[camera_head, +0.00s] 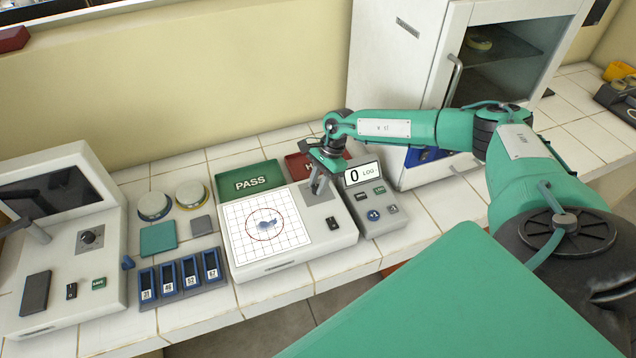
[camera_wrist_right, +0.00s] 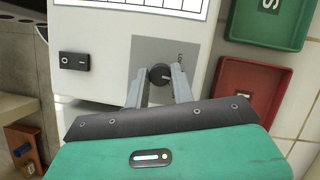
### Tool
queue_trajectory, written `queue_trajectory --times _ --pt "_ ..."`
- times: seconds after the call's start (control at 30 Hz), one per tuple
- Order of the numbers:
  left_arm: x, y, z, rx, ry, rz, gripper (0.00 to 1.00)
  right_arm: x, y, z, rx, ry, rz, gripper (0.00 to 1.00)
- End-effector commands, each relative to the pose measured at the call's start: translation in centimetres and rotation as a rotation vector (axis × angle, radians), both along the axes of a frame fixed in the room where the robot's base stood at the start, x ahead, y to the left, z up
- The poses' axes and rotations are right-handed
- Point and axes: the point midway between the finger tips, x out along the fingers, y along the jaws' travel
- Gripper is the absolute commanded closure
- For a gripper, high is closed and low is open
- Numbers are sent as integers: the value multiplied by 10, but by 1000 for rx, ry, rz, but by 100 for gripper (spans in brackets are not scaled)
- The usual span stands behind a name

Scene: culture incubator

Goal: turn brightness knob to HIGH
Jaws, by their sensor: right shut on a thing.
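The brightness knob (camera_wrist_right: 160,75) is a small round dark knob with a pale pointer line on a grey square plate on the white light box (camera_head: 285,265). In the right wrist view it sits between the two grey fingers of my right gripper (camera_wrist_right: 160,84), which is shut on it. In the head view my right gripper (camera_head: 318,184) comes down on the grey plate at the box's right side and mostly hides the knob. My left gripper is not in view.
A black rocker switch (camera_wrist_right: 74,62) is on the same box. A green PASS tray (camera_head: 250,181) and a red tray (camera_head: 302,164) lie behind it. A counter with a display (camera_head: 361,174) stands close on the right. A blue slide rack (camera_head: 180,275) is on the left.

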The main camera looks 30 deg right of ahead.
Motion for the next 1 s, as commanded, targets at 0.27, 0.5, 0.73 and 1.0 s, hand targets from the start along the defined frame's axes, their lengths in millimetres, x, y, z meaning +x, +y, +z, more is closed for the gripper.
queue_trajectory --times 0.27,0.5,0.73,1.0 --pt "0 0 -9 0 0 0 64 -2 0 -1 2 -2 -207 98" --pt "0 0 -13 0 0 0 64 -3 1 0 2 -3 -411 98" --pt "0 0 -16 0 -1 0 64 -3 1 0 1 -4 -571 98" --pt "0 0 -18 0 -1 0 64 -3 2 1 2 -4 -683 98"
